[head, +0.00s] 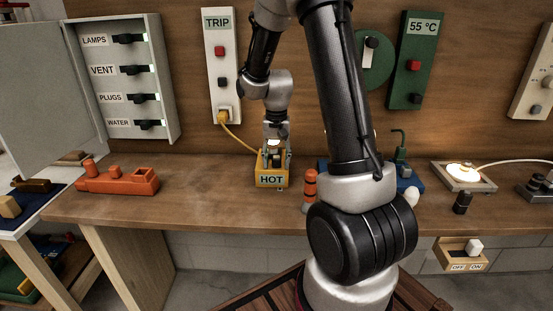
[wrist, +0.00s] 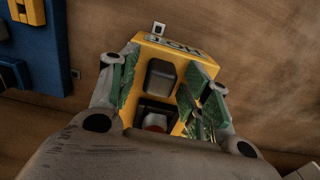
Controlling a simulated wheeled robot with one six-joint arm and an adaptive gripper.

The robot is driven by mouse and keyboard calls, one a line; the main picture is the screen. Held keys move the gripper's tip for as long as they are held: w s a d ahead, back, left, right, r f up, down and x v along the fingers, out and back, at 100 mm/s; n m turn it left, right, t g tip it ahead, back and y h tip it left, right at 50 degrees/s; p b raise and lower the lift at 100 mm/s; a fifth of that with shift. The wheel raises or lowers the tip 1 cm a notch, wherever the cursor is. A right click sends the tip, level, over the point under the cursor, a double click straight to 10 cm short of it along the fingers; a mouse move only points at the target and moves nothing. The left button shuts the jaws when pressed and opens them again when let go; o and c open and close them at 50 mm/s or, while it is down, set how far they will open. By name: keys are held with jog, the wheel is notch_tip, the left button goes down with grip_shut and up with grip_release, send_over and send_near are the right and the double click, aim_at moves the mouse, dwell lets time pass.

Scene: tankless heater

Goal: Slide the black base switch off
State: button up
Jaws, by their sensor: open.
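My gripper (head: 275,147) points down over a yellow box (head: 271,181) labelled HOT, on the workbench. In the wrist view the gripper (wrist: 165,82) is open, with a green-padded finger on each side of a dark grey-black block (wrist: 161,75) on top of the yellow box (wrist: 140,40). A gap shows between the block and the fingers; I cannot tell whether either touches. Behind the block is a dark recess with a pale, reddish piece (wrist: 155,121). I cannot tell which part is the base switch.
A yellow cord (head: 238,140) runs from the TRIP panel (head: 221,60) to the box. An OFF/ON box (head: 460,257) is below the bench edge. Bare bench (head: 205,185) lies left of the yellow box.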

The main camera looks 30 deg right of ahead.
grip_shut()
jog(key=shift+w+a, duration=0.65)
jog(key=shift+a, duration=0.3)
jog(key=shift+w+a, duration=0.6)
jog(key=shift+a, duration=0.3)
grip_release()
notch_tip(320, 180, up, 12)
